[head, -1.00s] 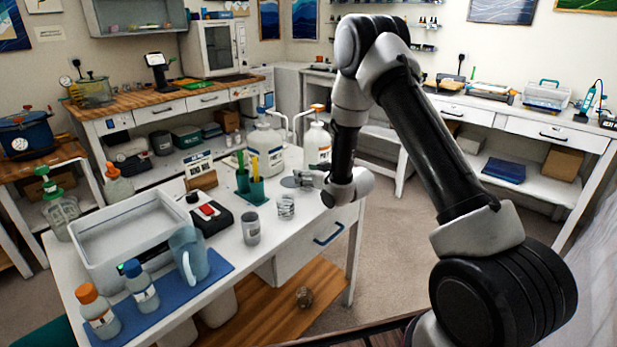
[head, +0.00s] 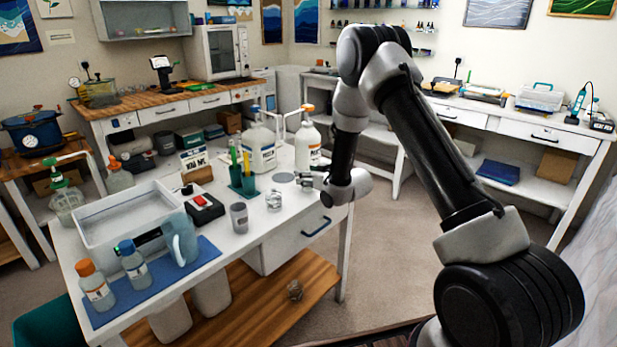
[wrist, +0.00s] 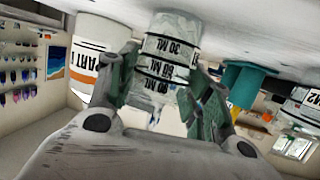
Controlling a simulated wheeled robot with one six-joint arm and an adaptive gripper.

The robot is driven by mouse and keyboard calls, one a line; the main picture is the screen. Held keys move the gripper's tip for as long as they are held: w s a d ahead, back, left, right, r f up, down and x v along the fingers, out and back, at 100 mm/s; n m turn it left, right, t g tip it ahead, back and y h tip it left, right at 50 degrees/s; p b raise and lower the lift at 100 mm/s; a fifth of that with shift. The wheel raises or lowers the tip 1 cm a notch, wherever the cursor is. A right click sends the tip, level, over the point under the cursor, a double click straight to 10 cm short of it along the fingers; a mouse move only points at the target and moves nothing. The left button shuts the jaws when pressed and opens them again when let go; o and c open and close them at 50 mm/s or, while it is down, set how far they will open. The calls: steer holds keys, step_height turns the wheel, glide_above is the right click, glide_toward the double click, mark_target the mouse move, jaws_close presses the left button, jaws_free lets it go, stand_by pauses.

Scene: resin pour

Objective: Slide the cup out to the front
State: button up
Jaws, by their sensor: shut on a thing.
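The cup (wrist: 165,65) is clear, with black measuring lines and "ML" marks. It stands between the two fingers of my gripper (wrist: 165,95), which is shut on it, and looks upside down in the wrist view. Its base is at the pale table top, which fills the top of that view. In the head view my gripper (head: 305,181) is low over the table's right part, beside a grey disc (head: 284,177). The held cup is hard to make out there.
Another clear cup (head: 274,200) and a grey cup (head: 239,217) stand left of my gripper. Teal cups (head: 243,184) with sticks and two white jugs (head: 308,146) stand behind. The table's front right corner is clear.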

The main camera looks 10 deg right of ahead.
steer(key=o, duration=1.1)
steer(key=shift+c, duration=0.2)
steer(key=v, duration=1.2)
